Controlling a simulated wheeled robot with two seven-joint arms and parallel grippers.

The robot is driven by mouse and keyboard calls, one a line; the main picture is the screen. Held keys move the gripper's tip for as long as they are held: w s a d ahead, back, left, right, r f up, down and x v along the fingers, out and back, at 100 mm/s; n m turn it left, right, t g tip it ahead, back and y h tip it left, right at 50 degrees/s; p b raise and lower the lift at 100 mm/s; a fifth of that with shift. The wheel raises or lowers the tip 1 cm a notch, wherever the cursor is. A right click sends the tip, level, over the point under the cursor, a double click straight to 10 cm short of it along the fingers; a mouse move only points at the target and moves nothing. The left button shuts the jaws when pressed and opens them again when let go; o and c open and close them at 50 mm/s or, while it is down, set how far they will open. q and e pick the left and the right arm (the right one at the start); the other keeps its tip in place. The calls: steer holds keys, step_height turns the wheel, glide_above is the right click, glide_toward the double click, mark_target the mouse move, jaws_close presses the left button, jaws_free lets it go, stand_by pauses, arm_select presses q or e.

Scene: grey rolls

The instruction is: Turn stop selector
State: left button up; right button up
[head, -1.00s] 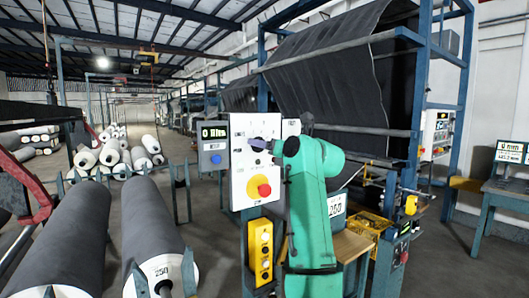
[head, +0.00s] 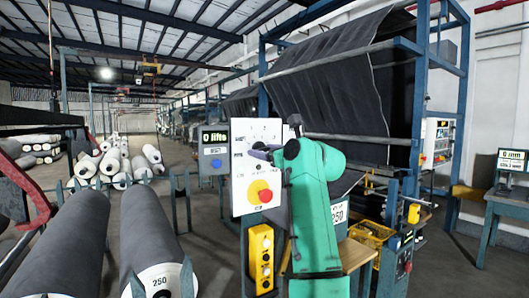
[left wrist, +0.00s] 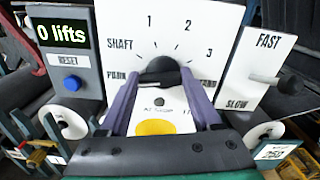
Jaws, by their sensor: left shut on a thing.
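The selector (left wrist: 158,72) is a black round knob with a bar grip, set in a white panel (head: 243,190). Around it are the marks SHAFT, 1, 2, 3 and other words partly covered by my fingers. My left gripper (left wrist: 160,88) has its two purple fingers on either side of the knob and is shut on it. I cannot tell which mark the knob points to. In the head view, my left gripper (head: 262,152) reaches the panel's face and hides the knob. My right gripper is not in view.
A red stop button on a yellow disc (head: 264,192) sits below the selector. A "0 lifts" display with a blue RESET button (left wrist: 68,84) is at left, a FAST/SLOW lever (left wrist: 289,84) at right. A yellow button box (head: 261,255) hangs below. Grey rolls (head: 150,228) lie at left.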

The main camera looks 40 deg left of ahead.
arm_select(q)
steer(key=shift+f, duration=0.15)
steer(key=o, duration=1.4)
steer(key=b+v, duration=0.6)
steer(key=v, duration=0.8)
steer(key=shift+d, duration=0.25)
